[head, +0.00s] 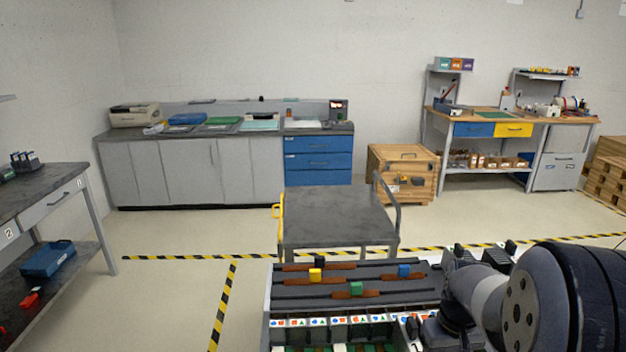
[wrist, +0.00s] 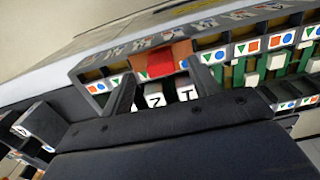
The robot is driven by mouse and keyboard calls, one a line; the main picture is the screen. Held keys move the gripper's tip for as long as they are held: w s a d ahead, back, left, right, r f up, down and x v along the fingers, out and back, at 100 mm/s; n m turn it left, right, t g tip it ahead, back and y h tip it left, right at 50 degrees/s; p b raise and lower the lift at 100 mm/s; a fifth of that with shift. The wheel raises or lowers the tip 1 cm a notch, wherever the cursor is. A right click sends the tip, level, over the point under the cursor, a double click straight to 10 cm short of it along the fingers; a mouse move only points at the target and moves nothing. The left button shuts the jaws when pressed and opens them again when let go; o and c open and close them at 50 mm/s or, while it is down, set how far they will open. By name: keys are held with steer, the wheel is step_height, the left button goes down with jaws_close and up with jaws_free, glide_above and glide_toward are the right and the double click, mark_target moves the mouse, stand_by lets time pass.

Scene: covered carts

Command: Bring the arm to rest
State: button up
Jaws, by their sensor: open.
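My arm (head: 485,297) reaches in from the lower right in the head view, bent low over the right side of a rack. My gripper (wrist: 163,75) shows in the wrist view with its two dark fingers spread apart. A red block (wrist: 160,66) and white pieces with dark characters (wrist: 154,98) show between the fingers. I cannot tell whether the fingers touch any of them. In the head view the gripper is partly hidden behind the arm's dark wrist parts.
The rack (head: 352,319) has labelled slots and rails with coloured blocks. A grey cart (head: 335,215) stands just beyond it. A workbench (head: 45,210) is at left. Blue drawers (head: 318,160), a wooden crate (head: 402,174) and another bench (head: 510,122) line the back. Open floor lies between.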

step_height(320, 180, down, 3)
steer(key=shift+r, duration=0.15)
steer(key=shift+r+p, duration=0.25)
steer(key=shift+p, duration=0.05)
